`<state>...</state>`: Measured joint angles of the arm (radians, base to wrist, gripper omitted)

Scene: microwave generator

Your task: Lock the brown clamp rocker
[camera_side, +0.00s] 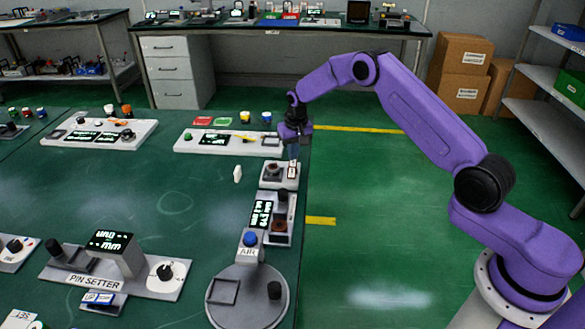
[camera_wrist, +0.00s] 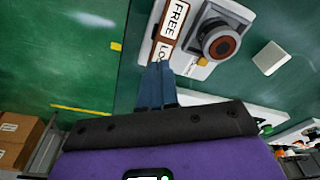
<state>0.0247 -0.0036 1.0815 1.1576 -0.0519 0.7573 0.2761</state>
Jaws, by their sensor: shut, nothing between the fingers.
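The brown clamp rocker (camera_wrist: 169,40) lies along the edge of a light grey box (camera_wrist: 205,62) in the wrist view. It bears a white FREE label at its upper end and a second label, partly hidden, starting "LO" at its lower end. My gripper (camera_wrist: 160,66) is shut and empty. Its blue fingertips are at the "LO" end and cover part of that label. I cannot tell whether they touch the rocker. In the side view my gripper (camera_side: 293,156) points down over the box (camera_side: 280,182), where the rocker (camera_side: 292,172) is small.
Beside the rocker, the box carries a round dark knob (camera_wrist: 220,43) with a red-brown centre and a small yellow part. A white block (camera_side: 238,174) stands to the left. A panel with displays (camera_side: 265,222) sits in front, and a long white console (camera_side: 222,141) behind.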

